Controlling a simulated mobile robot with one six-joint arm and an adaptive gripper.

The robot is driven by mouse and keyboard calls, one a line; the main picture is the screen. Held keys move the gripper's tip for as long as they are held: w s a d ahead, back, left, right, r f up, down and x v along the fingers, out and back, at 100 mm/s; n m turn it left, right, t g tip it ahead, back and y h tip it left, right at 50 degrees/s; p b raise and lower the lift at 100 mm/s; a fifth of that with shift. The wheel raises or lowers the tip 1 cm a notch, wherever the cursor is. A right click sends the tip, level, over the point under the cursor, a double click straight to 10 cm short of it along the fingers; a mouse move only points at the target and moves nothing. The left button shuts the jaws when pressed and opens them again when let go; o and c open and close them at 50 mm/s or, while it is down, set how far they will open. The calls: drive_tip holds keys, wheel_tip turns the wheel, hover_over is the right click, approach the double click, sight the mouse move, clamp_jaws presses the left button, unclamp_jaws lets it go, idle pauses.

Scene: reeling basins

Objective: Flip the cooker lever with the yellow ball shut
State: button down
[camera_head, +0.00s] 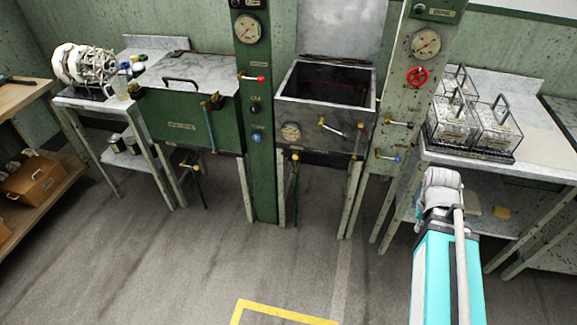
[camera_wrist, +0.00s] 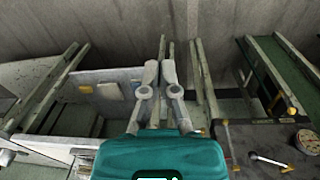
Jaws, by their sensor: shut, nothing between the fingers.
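The dark open-topped cooker (camera_head: 290,112) stands at the middle of the wall. A lever (camera_head: 333,127) with a pale end is on its front, beside a gauge; this lever also shows in the wrist view (camera_wrist: 268,160). Small brass-coloured fittings sit below the cooker (camera_head: 296,157) and at its right corner (camera_head: 361,126). I cannot clearly pick out a yellow ball on any lever. My gripper (camera_wrist: 160,68) is shut and empty, well apart from the cooker. In the head view my arm is at the right, before the right-hand table, and the fingertips cannot be made out.
The right table (camera_head: 540,150) holds caged boxes (camera_head: 475,122). The front floor is clear.

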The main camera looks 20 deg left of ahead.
drive_tip(key=w+a+f+n+t+h+b, duration=0.75)
drive_tip(key=w+a+f+b, duration=1.05)
drive_tip(key=b, duration=0.6)
drive_tip(key=a+f+n+t+y+b, duration=0.2)
drive_tip(key=a+n+t+b, duration=0.3)
drive_tip(key=a, duration=1.4)
drive_tip(key=a+f+n+t+y+b, duration=0.3)
drive_tip(key=a+n+t+b, duration=0.3)
drive_tip(key=a+b, duration=0.8)
drive_tip(key=a+n, duration=0.1)
drive_tip(key=a, duration=0.4)
drive_tip(key=shift+w+f, duration=0.3)
drive_tip(key=shift+w, duration=0.1)
